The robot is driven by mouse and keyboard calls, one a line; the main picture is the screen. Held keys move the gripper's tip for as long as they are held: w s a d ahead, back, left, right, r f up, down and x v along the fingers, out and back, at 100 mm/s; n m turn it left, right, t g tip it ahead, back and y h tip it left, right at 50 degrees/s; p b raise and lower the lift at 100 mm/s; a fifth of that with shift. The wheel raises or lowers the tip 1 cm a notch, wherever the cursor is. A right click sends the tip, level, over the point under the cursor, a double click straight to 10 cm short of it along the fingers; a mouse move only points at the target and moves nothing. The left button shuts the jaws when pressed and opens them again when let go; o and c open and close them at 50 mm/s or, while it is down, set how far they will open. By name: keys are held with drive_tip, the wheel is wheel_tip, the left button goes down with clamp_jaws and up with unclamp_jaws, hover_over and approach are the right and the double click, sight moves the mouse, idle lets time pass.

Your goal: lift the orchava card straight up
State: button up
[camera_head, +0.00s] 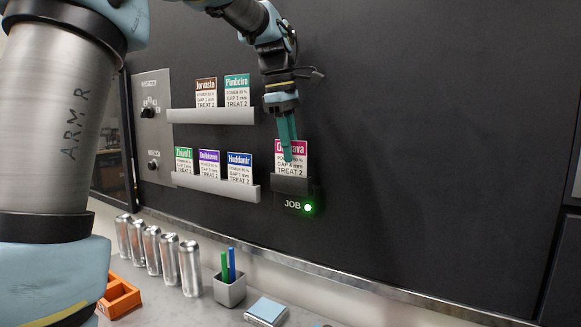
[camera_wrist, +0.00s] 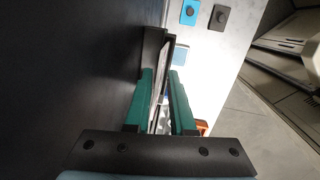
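The Orchava card (camera_head: 297,172), white with a magenta header, stands upright in the dark JOB holder (camera_head: 292,187) on the black wall panel. My gripper (camera_head: 288,155) points down at the card from above, and a teal finger covers the middle of its name. In the wrist view, the card shows edge-on as a thin pale strip (camera_wrist: 158,88) between the two teal fingers of my gripper (camera_wrist: 161,78). A gap shows between the card and the right finger, so the fingers look open around it. The dark holder (camera_wrist: 153,48) shows beyond the fingertips.
A green light (camera_head: 308,208) glows on the holder. Two grey ledges (camera_head: 212,116) (camera_head: 215,187) to the left carry other cards. Silver cans (camera_head: 190,268), a pen cup (camera_head: 230,290) and an orange tray (camera_head: 121,297) stand on the counter below. The panel right of the holder is clear.

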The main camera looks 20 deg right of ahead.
clamp_jaws()
drive_tip(key=shift+r, duration=0.2)
idle(0.3)
drive_tip(key=shift+r+p, duration=1.5)
drive_tip(key=shift+p, duration=0.2)
drive_tip(key=shift+r, duration=0.2)
